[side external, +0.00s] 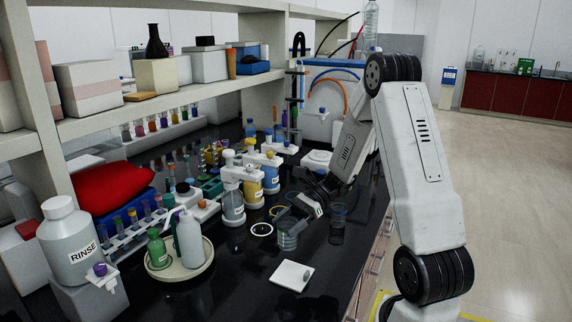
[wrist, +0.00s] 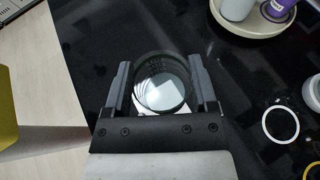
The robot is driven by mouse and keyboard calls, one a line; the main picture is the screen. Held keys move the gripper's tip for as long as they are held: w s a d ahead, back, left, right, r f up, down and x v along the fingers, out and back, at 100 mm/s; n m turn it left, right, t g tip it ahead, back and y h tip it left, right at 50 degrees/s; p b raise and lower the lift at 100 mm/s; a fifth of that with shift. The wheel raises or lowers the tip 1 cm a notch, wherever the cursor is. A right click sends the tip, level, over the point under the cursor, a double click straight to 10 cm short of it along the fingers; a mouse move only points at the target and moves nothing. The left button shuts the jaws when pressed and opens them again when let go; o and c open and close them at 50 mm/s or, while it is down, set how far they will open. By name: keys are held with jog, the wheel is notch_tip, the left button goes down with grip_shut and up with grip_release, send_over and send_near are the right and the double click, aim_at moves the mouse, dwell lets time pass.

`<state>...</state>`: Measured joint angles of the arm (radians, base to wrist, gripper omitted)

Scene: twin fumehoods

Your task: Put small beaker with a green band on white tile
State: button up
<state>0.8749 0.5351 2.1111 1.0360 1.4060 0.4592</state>
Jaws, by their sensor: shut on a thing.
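The small beaker (side external: 288,241) is clear glass with a greenish tint low on its side. My gripper (side external: 297,212) is shut on it and holds it upright, or nearly so, over the black bench. In the wrist view the beaker (wrist: 162,80) sits between the two fingers of my gripper (wrist: 160,72), seen from above. Its band cannot be made out there. The white tile (side external: 290,272) lies flat on the bench, nearer the camera than the beaker and apart from it. A pale patch shows through the beaker in the wrist view.
Another clear beaker (side external: 338,224) stands right of my gripper. A white ring (side external: 261,229) lies to the left, near several wash bottles. A round tray (side external: 183,268) with bottles stands farther left. The bench's front edge is to the right.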

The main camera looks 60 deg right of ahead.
aim_at(291, 241)
jog(key=shift+s+a+f+n+g, duration=0.1)
jog(key=shift+s+f+n+g, duration=0.1)
jog(key=shift+s+n+g, duration=0.3)
jog(key=shift+f, duration=2.2)
jog(key=shift+f, duration=1.8)
jog(key=shift+f, duration=0.15)
jog(key=o, duration=1.3)
jog(key=shift+o, duration=0.2)
